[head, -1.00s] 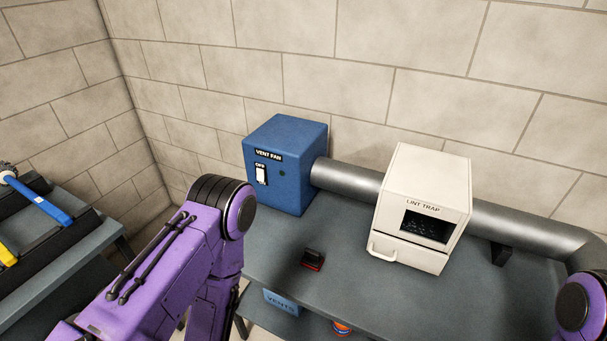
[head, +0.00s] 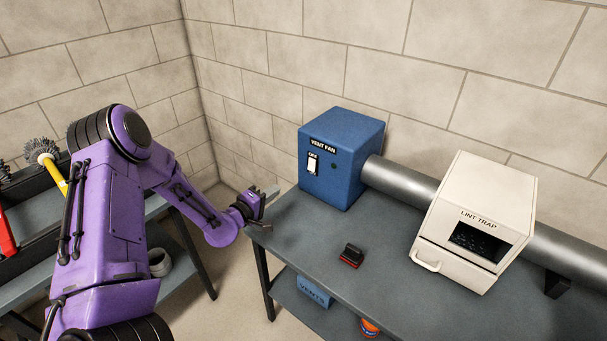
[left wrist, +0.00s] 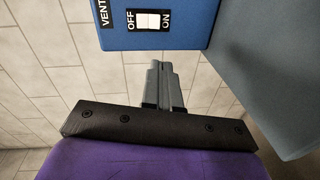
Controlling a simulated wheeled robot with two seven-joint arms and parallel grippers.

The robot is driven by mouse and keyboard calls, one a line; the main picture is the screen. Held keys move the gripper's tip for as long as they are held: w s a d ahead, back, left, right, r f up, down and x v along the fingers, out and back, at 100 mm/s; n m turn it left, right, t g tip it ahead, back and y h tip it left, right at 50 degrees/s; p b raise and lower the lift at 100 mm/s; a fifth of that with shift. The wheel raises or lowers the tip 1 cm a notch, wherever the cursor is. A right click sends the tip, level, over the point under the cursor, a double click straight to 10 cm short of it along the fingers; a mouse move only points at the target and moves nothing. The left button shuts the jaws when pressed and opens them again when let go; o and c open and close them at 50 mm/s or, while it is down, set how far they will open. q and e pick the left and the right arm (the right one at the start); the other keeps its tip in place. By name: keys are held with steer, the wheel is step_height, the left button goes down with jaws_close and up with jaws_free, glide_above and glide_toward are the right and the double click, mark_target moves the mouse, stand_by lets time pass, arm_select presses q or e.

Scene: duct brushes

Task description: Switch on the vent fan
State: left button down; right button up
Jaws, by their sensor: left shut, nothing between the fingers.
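The blue vent fan box (head: 341,160) stands at the back left of the grey table, against the block wall. The box also shows at the top of the left wrist view (left wrist: 185,38), with the switch (left wrist: 149,21) between the words OFF and ON. My left gripper (head: 270,191) is left of the box by the table's left edge, apart from it. Its fingers (left wrist: 160,70) are shut and empty, pointing toward the box. My right gripper is not in view.
A white lint trap (head: 476,222) and a grey duct (head: 402,183) take up the table's back right. A small black and red object (head: 351,256) lies on the grey table (head: 300,235). A rack with brushes (head: 42,152) stands at left.

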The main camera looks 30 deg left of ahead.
arm_select(q)
steer(key=shift+w+d+r+n+h, duration=0.2)
steer(key=shift+d+n+h, duration=0.2)
steer(key=shift+d+n, duration=0.25)
steer(key=shift+a, duration=0.1)
steer(key=p, duration=0.2)
glide_toward(311, 170)
steer(key=w, duration=0.4)
steer(key=w+f, duration=0.1)
steer(key=w, duration=0.1)
steer(key=shift+w+d, duration=0.25)
steer(key=shift+w, duration=0.15)
